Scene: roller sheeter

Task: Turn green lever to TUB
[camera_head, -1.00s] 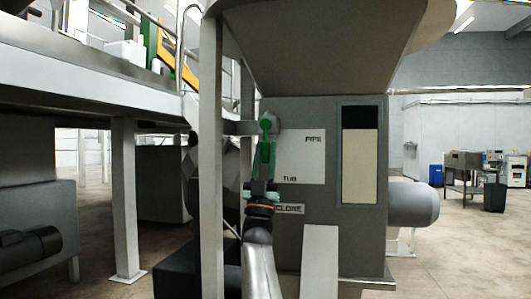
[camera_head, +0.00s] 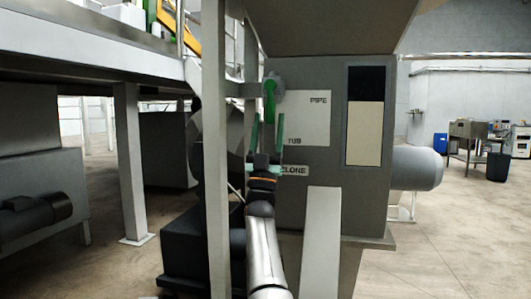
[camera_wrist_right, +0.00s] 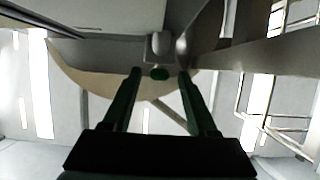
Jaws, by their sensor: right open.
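The green lever (camera_head: 269,98) is on the front of the grey machine, hanging down from a grey pivot near the left edge of a white plate. The plate (camera_head: 310,118) reads PIPE at its top and TUB at its bottom. My right gripper (camera_head: 267,117) is below and in front of the lever, pointing up at it, with its two green fingers apart and empty. In the right wrist view, the lever's green end (camera_wrist_right: 160,73) shows between the fingertips; whether they touch it I cannot tell. My left gripper is not in view.
A grey post (camera_head: 216,200) stands just left of my right arm. A slanted light panel (camera_head: 321,240) stands to the right of it. Open floor (camera_head: 455,240) lies to the right.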

